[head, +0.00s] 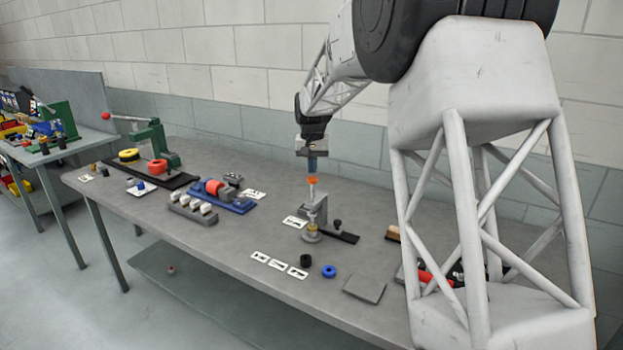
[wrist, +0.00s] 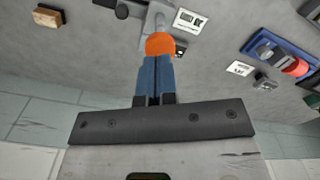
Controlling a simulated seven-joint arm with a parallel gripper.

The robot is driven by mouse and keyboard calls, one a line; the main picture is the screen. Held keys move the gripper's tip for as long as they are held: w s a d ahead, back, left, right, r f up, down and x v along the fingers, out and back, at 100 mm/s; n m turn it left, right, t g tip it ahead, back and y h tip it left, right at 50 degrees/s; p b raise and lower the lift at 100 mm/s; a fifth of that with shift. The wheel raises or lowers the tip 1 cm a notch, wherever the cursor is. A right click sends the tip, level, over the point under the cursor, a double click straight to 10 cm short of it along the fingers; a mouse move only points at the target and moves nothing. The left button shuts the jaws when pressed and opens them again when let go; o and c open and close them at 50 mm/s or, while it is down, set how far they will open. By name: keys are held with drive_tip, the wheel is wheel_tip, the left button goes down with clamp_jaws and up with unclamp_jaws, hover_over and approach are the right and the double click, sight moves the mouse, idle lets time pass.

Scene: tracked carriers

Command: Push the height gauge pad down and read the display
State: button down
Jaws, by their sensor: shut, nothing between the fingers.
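The height gauge (head: 318,206) is a grey stand on the bench, with an orange pad (head: 312,181) on top of a thin upright stem. A brass-coloured part sits low at its front, over a round base. My gripper (head: 312,171) points straight down with its blue fingers closed together, directly above the orange pad. In the wrist view the fingertips (wrist: 155,60) meet the edge of the orange pad (wrist: 160,44); whether they touch or press it I cannot tell. The gauge's display cannot be read in either view.
White label cards (head: 279,264) lie in front of the gauge, near a black ring (head: 306,260) and a blue ring (head: 329,271). A grey square plate (head: 365,288) lies to the right. A blue fixture (head: 232,202) and a green press (head: 155,145) stand to the left. A brush (wrist: 47,17) lies on the bench.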

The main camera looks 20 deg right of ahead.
sight(312, 178)
drive_tip(key=shift+f, duration=3.25)
idle(4.2)
